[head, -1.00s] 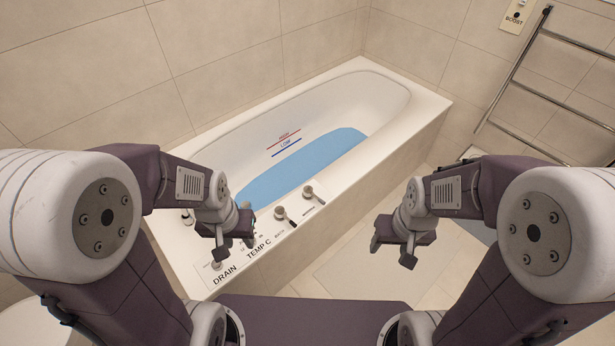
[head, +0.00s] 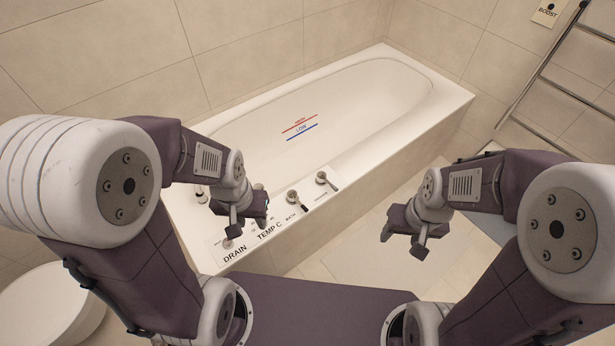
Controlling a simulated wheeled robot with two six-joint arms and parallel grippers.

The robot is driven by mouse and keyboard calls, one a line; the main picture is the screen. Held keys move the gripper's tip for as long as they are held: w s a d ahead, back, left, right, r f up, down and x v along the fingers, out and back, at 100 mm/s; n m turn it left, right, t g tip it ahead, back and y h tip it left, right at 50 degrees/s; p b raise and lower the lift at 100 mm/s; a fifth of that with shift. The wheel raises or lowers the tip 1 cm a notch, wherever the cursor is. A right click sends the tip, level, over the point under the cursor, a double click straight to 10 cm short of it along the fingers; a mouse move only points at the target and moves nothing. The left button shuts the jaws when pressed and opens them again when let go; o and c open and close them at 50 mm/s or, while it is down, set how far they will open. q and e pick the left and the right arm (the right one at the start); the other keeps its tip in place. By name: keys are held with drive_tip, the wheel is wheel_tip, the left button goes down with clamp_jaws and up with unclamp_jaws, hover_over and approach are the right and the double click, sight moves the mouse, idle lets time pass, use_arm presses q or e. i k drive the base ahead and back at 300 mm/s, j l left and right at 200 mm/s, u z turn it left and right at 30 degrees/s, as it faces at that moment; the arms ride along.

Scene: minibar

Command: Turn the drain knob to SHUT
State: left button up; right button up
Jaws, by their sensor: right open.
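The drain knob (head: 227,243) is on the tub's front rim panel, at its left end, beside the printed word DRAIN. My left gripper (head: 234,224) is over this end of the panel and partly covers the knob. I cannot tell which way the knob points, whether the gripper touches it, or how far its jaws are apart. My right gripper (head: 402,240) is open and empty, in the air to the right of the tub's front corner.
The white bathtub (head: 455,95) looks empty, with red and blue level lines inside. A TEMP C control, partly hidden, and two metal lever knobs (head: 293,197) (head: 322,178) sit further along the panel. A towel rail (head: 545,75) and BOOST switch (head: 549,10) are on the right wall.

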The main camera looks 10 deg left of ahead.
sight(228, 244)
drive_tip(key=u, duration=1.5)
